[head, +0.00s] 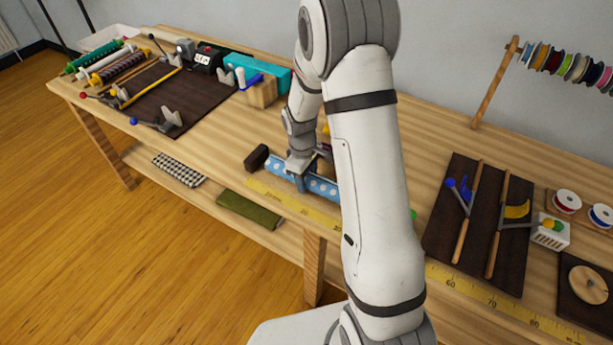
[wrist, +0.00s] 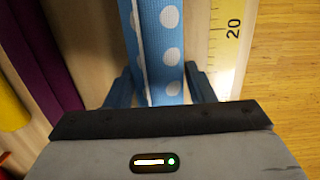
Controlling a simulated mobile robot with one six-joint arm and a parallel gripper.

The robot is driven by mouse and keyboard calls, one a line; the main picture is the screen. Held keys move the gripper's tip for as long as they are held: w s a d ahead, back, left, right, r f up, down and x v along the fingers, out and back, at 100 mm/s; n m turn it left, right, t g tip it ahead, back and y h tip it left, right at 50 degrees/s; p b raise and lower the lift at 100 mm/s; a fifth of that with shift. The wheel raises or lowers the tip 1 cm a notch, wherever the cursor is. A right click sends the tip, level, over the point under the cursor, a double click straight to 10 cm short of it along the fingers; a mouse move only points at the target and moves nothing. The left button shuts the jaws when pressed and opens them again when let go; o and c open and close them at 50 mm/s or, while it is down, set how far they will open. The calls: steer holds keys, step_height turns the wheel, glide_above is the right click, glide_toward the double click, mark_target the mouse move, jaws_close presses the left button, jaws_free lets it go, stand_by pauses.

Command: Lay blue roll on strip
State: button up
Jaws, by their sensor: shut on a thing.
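The blue roll with white dots (head: 322,188) is at the front middle of the bench. It also shows in the wrist view (wrist: 170,50), running lengthwise between the fingers. My gripper (head: 300,182) is shut on the roll near its middle; its two fingers (wrist: 158,88) flank it in the wrist view. A yellow measuring strip (head: 275,199) runs along the bench's front edge, just beside the roll, and shows at the right in the wrist view (wrist: 226,40). I cannot tell whether the roll touches the bench. My arm hides the roll's right end.
A dark block (head: 256,157) stands by the roll's left end. A dark mat (head: 150,102) with several rolls and tools lies at the left. A dark board (head: 470,225) with wooden rods lies at the right. Folded cloths (head: 248,209) lie on the lower shelf.

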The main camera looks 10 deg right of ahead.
steer(key=o, duration=1.3)
steer(key=r, duration=0.7)
steer(key=shift+w+a+r, duration=0.15)
steer(key=shift+a+r, duration=0.15)
steer(key=shift+r, duration=0.1)
steer(key=shift+r, duration=0.3)
steer(key=s+r+m+t, duration=0.1)
steer(key=s+r+m, duration=0.3)
steer(key=s+r, duration=0.3)
steer(key=s+r+m+t, duration=0.2)
steer(key=s+r+m, duration=0.3)
steer(key=s, duration=1)
step_height(320, 180, up, 3)
steer(key=shift+s+d+f+y, duration=0.15)
steer(key=shift+d+y, duration=0.1)
steer(key=shift+y, duration=0.15)
